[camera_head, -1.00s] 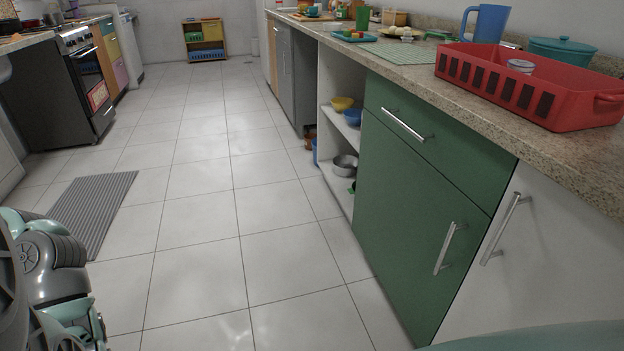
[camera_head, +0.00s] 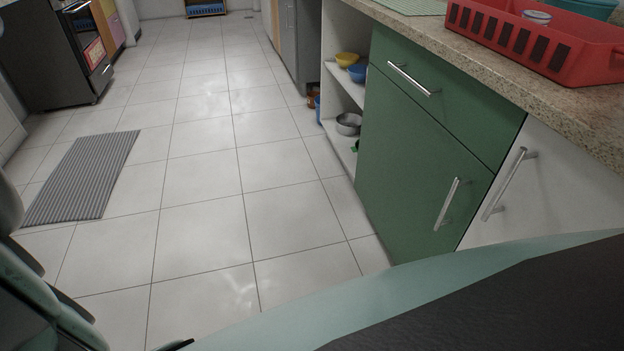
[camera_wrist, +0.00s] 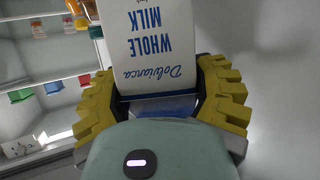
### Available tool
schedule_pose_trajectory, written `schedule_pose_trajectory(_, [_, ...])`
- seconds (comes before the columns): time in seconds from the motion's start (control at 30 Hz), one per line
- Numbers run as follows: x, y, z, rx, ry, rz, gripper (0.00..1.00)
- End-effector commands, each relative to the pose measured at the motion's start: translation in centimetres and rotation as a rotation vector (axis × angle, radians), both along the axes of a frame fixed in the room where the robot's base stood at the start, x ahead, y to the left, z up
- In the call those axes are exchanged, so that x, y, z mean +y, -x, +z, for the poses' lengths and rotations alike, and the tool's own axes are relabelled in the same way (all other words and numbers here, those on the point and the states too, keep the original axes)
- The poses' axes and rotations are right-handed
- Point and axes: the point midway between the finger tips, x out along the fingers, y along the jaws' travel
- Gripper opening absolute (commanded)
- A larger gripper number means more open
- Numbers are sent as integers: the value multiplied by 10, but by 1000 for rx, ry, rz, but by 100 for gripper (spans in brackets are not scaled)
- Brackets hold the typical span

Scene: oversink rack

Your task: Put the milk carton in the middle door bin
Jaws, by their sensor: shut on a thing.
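The milk carton (camera_wrist: 152,45) is white with blue "WHOLE MILK" lettering, upside down in the wrist view. My gripper (camera_wrist: 165,105) is shut on it, with yellow ribbed fingers on both sides. The far end of the carton is cut off by the top of the picture. An open fridge interior (camera_wrist: 45,65) with shelves shows at the left of the wrist view. Which part is the middle door bin cannot be told. The head view shows neither the carton nor the gripper.
In the wrist view, small jars (camera_wrist: 38,27) stand on an upper shelf, and a white box (camera_wrist: 18,145) sits lower. In the head view, a green cabinet (camera_head: 425,150) and a counter with a red rack (camera_head: 540,40) line the right. The tiled floor (camera_head: 200,200) is open, with a grey mat (camera_head: 85,180).

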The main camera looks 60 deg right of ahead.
Motion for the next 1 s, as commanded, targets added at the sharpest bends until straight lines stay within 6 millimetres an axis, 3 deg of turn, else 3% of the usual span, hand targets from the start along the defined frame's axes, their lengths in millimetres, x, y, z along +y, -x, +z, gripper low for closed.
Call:
schedule_pose_trajectory(0.13, [23, 16, 1, -4, -2, 10, 20])
schedule_pose_trajectory(0.23, [19, 13, -31, 9, 4, 1, 20])
schedule_pose_trajectory(0.4, [18, 12, -58, 4, 1, 0, 20])
schedule_pose_trajectory(0.67, [19, 12, -73, 0, -3, 2, 20])
schedule_pose_trajectory(0.9, [19, 12, -109, 2, 0, 2, 19])
schedule_pose_trajectory(1.0, [22, 14, -116, 0, -1, 3, 19])
